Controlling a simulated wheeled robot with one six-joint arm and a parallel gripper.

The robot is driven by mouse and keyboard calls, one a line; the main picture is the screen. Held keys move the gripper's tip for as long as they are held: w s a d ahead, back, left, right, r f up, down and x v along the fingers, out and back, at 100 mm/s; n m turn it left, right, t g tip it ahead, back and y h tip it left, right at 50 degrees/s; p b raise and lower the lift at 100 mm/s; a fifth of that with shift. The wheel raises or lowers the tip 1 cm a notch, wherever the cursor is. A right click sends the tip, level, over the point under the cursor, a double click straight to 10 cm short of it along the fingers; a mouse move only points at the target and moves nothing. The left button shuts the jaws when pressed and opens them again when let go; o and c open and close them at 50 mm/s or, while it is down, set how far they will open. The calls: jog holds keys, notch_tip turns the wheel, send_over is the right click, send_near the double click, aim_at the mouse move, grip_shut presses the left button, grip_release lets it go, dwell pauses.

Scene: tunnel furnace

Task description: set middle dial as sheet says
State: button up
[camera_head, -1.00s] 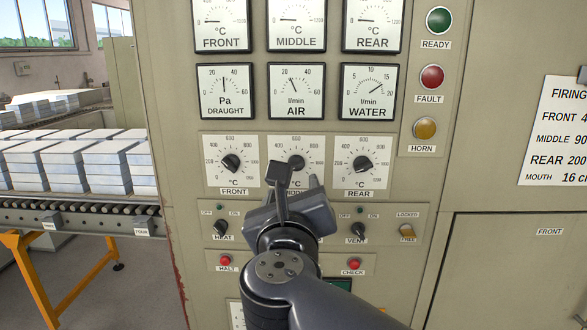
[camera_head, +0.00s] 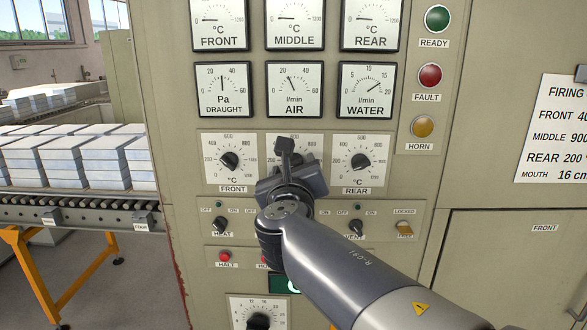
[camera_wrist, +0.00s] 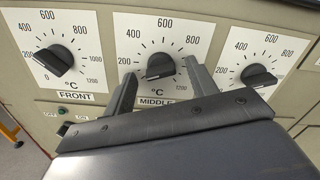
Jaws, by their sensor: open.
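The middle dial (camera_wrist: 160,66) is a black knob on a white scale in °C, in the middle of the wrist view. In the head view the middle dial's scale (camera_head: 310,143) shows only at its edges, the rest hidden behind my gripper (camera_head: 296,158). In the wrist view my gripper (camera_wrist: 162,80) is open, one finger on each side of the knob; contact cannot be told. The knob's exact reading is unclear. The sheet (camera_head: 556,135) at the right reads FRONT 40-something, cut off, MIDDLE 900, REAR 200, MOUTH 16 cm.
The front dial (camera_head: 230,160) and rear dial (camera_head: 361,162) flank the middle one closely. Below are the HEAT switch (camera_head: 220,224), the VENT switch (camera_head: 356,228) and red buttons (camera_head: 225,256). Gauges (camera_head: 292,90) sit above. A roller conveyor (camera_head: 80,212) with blocks is at left.

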jog(key=c, duration=1)
jog(key=shift+f+m+b, duration=0.1)
jog(key=shift+m+b, duration=0.3)
jog(key=shift+f+m+b, duration=0.1)
jog(key=shift+m+b, duration=11.55)
jog(key=shift+m, duration=5.85)
